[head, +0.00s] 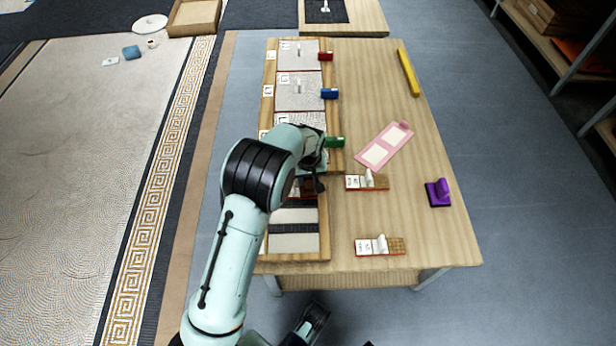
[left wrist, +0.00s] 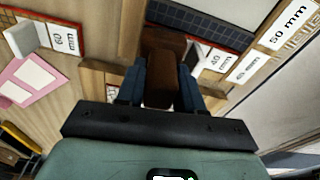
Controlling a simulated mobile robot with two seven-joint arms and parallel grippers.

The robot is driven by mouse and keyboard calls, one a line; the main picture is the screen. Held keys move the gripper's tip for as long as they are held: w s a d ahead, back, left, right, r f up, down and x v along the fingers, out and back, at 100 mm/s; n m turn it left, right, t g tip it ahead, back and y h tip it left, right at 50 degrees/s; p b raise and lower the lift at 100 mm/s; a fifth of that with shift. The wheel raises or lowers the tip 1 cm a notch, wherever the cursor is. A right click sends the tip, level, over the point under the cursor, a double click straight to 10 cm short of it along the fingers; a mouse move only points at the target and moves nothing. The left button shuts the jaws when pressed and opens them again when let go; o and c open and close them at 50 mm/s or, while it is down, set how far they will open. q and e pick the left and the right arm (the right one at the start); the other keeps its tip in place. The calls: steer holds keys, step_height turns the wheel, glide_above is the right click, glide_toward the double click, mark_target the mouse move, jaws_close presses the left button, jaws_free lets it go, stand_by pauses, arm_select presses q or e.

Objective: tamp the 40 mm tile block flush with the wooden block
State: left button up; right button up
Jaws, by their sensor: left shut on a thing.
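My left gripper (head: 313,180) is shut on the dark brown wooden block (left wrist: 163,62), which sits between its dark fingers in the left wrist view. The 40 mm tile block (left wrist: 222,58), with a white label, red edge and pale upright handle, lies right beside the wooden block. I cannot tell whether the two touch. In the head view the wooden block (head: 307,187) shows at the gripper, over the near end of the panel row; my arm hides much of this spot. A dark part low in the head view may be my right gripper; its jaws are unclear.
Mosaic panels in a wooden frame (head: 325,225) run along the table's left side. Red, blue (head: 329,93) and green (head: 335,142) blocks stand at its edge. A pink template (head: 385,147), 60 mm block (left wrist: 60,38), purple tool (head: 438,193) and yellow bar (head: 408,72) lie right.

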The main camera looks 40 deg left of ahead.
arm_select(q)
steer(key=shift+f, duration=0.4)
stand_by(0.5)
steer(key=shift+f, duration=0.1)
stand_by(0.5)
steer(key=shift+s+d+f, duration=0.1)
steer(key=shift+s+f, duration=0.1)
stand_by(1.0)
steer(key=shift+w+r+p, duration=0.2)
steer(key=shift+r+p, duration=2.7)
steer(key=shift+r, duration=0.9)
